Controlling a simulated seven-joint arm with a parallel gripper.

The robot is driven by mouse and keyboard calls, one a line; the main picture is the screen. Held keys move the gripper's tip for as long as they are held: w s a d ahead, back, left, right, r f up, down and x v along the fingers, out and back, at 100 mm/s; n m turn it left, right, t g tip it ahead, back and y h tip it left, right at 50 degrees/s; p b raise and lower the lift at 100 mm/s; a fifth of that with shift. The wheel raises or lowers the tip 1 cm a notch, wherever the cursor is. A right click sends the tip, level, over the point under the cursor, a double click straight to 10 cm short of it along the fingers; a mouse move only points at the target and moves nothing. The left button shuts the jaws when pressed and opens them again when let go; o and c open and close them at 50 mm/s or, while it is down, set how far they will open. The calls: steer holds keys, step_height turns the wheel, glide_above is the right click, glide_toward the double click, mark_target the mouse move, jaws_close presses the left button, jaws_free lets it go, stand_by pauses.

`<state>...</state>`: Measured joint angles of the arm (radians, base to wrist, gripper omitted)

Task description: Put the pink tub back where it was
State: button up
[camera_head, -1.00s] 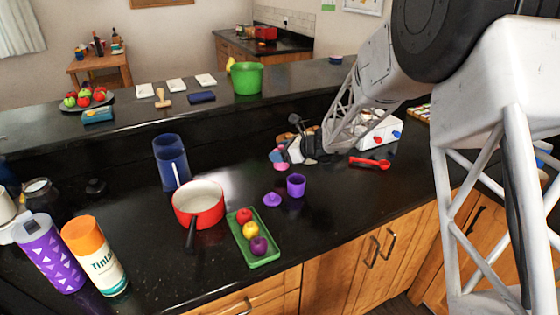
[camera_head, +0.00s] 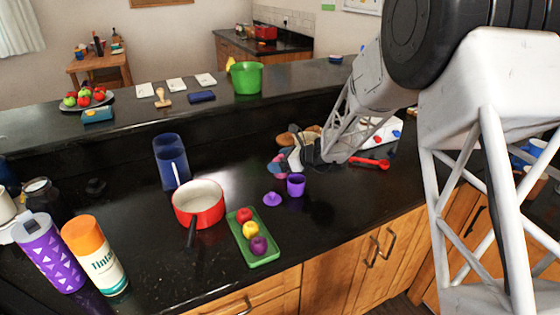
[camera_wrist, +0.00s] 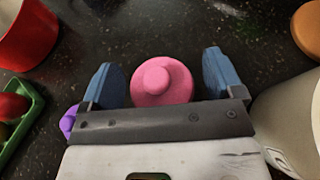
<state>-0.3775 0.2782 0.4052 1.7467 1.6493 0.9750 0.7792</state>
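A round pink piece with a raised knob (camera_wrist: 162,84), seen from above, lies between my fingers in the wrist view. It looks like the lid or lidded top of the pink tub; its sides are hidden. My gripper (camera_wrist: 160,66) is open, one blue finger on each side, with a gap to the pink. In the head view my gripper (camera_head: 279,166) is low over the counter, behind the purple tub (camera_head: 296,185), and pink shows only in small patches beside it. The purple lid (camera_head: 272,199) lies left of the purple tub.
A red pot (camera_head: 199,206) and a green tray (camera_head: 252,240) with toy fruit stand left and in front. A red scoop (camera_head: 370,162) lies to the right. Brown items (camera_head: 287,140) are close behind my gripper. The counter's front right is clear.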

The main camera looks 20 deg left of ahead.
stand_by(0.3)
steer(key=shift+r, duration=0.2)
steer(key=v, duration=1.2)
steer(key=shift+s+d, duration=0.1)
stand_by(0.6)
steer(key=s+d+r+n+g+h, duration=0.1)
steer(key=s+d+r+n+h, duration=0.3)
steer(key=s+d, duration=0.5)
steer(key=s+d+r+n+h, duration=0.1)
steer(key=s+d+r+n, duration=0.5)
steer(key=s, duration=0.5)
steer(key=s+d+r+n+t+h, duration=0.1)
steer(key=s+d+n+h, duration=0.3)
steer(key=s+d, duration=0.5)
steer(key=s+d+n+t+h, duration=0.1)
steer(key=s+d+n+h, duration=0.3)
steer(key=s+d, duration=0.6)
steer(key=s, duration=0.5)
steer(key=shift+d+r+n+h, duration=0.3)
steer(key=shift+r+n, duration=0.1)
